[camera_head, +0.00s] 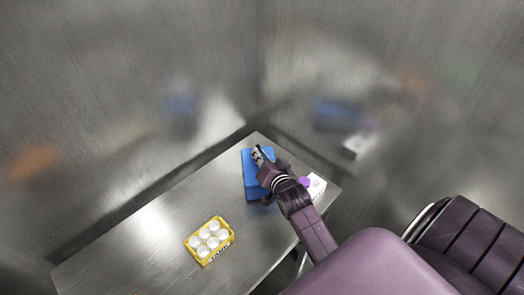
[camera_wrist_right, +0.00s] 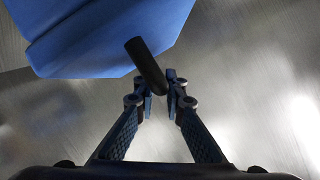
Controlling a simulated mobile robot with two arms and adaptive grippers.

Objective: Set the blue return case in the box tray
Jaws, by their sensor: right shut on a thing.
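The blue case (camera_head: 252,183) is at the far corner of the metal table in the head view. My right gripper (camera_head: 258,156) is over it and covers part of it. In the right wrist view the blue case (camera_wrist_right: 105,35) fills the upper left. A dark rod-like handle (camera_wrist_right: 146,62) reaches from beside the case to between the fingertips of my right gripper (camera_wrist_right: 162,88), which is shut on it. I cannot tell whether the case touches the table. No thing is clearly recognisable as the box tray. My left gripper is not in view.
A yellow crate (camera_head: 188,245) with several white round things stands at the table's front. A white box (camera_head: 317,184) and a purple thing (camera_head: 304,181) are right of my arm. The metal table (camera_head: 140,245) is bare at left. Shiny walls close off the back.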

